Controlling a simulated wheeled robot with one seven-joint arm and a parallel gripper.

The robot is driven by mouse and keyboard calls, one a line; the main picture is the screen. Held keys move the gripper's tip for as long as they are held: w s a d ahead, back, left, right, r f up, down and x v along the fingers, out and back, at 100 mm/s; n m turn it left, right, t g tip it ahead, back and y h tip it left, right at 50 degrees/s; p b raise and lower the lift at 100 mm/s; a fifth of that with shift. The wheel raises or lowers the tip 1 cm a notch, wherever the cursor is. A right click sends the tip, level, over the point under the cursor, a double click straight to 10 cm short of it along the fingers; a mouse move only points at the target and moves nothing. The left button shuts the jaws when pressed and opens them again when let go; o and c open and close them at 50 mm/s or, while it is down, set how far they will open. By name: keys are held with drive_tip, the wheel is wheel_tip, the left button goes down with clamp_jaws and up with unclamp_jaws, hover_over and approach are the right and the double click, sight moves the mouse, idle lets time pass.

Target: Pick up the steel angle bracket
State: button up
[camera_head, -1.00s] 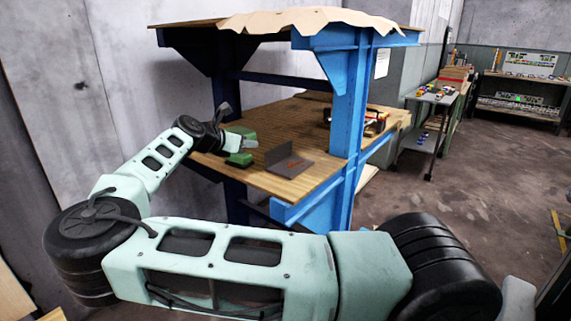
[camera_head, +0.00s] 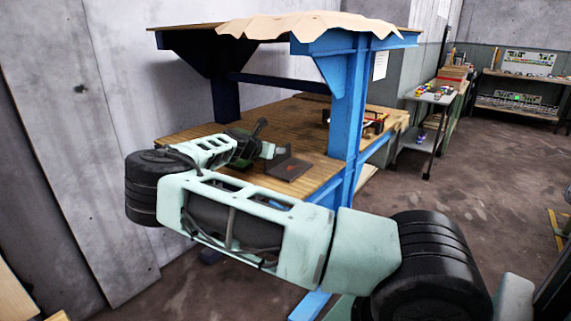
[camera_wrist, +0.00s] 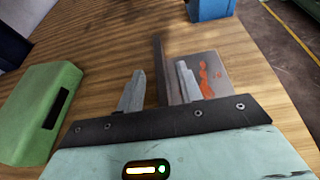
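The steel angle bracket (camera_head: 290,168) lies on the wooden shelf, one leg flat and one leg upright. In the wrist view its flat leg (camera_wrist: 217,73) carries an orange-red mark, and its upright leg (camera_wrist: 159,68) shows nearly edge-on. My gripper (camera_wrist: 160,88) is open, with one finger left of the upright leg and one to its right, over the flat leg. A gap shows on both sides of the upright leg. In the head view my gripper (camera_head: 274,151) is at the bracket's left end, and my arm hides part of the shelf there.
A green box (camera_wrist: 38,112) with a dark slot lies on the shelf left of my gripper. A blue post (camera_head: 348,110) of the bench stands right of the bracket. A red and black item (camera_head: 372,122) sits farther back. Shelf surface beyond the bracket is clear.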

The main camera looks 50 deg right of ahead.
drive_tip(key=shift+d+f, duration=0.25)
drive_tip(key=shift+d, duration=0.2)
clamp_jaws()
idle(1.1)
drive_tip(key=shift+w+r, duration=0.15)
drive_tip(key=shift+r, duration=0.15)
